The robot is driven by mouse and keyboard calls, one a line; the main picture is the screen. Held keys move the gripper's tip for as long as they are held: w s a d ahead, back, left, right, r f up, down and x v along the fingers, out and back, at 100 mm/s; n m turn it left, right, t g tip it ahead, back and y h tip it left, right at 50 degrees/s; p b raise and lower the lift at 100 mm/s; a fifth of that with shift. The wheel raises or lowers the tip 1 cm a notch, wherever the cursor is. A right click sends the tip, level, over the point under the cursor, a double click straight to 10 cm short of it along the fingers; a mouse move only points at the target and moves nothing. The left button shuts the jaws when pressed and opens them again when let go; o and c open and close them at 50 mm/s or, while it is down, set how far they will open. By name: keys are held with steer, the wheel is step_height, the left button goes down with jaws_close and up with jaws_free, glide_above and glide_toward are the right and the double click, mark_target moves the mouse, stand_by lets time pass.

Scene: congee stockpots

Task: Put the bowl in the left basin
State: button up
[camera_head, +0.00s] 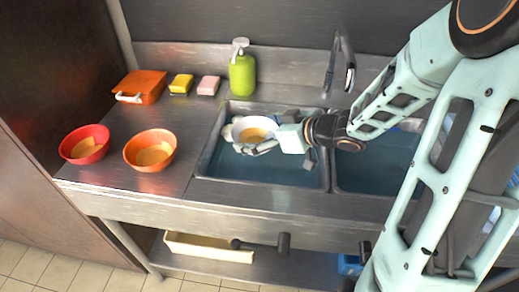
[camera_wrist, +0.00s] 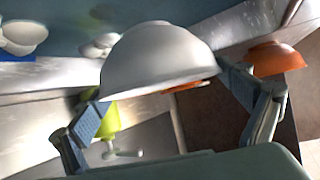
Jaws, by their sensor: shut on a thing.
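A white bowl (camera_head: 234,133) with a yellowish patch inside is over the left basin (camera_head: 225,167) of the sink. It is tilted, and its height above the basin floor is hard to judge. My gripper (camera_head: 271,140) is shut on the bowl from the right side. In the wrist view, the white bowl (camera_wrist: 160,55) fills the space between the two fingers of my gripper (camera_wrist: 165,103). The forearm comes in from the right, over the right basin (camera_head: 375,165), and hides part of it.
A red bowl (camera_head: 84,144) and an orange bowl (camera_head: 150,150) stand on the left counter. Behind them are an orange box (camera_head: 142,85), a yellow sponge (camera_head: 181,84), a pink sponge (camera_head: 208,85) and a green soap bottle (camera_head: 242,72). A faucet (camera_head: 340,65) rises behind the basins.

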mark_target(255, 140)
steer(key=shift+w+d+f+b, duration=0.25)
steer(key=shift+d+f+b, duration=0.1)
steer(key=shift+f, duration=0.25)
steer(key=f+b, duration=0.1)
steer(key=b, duration=0.1)
steer(key=f+b, duration=0.1)
steer(key=f, duration=0.1)
steer(key=shift+w+d+f+b, duration=0.15)
steer(key=shift+d+f+b, duration=0.05)
steer(key=shift+b, duration=0.2)
steer(key=shift+f, duration=0.55)
steer(key=o, duration=0.8)
steer(key=shift+o, duration=0.3)
steer(key=shift+r, duration=0.1)
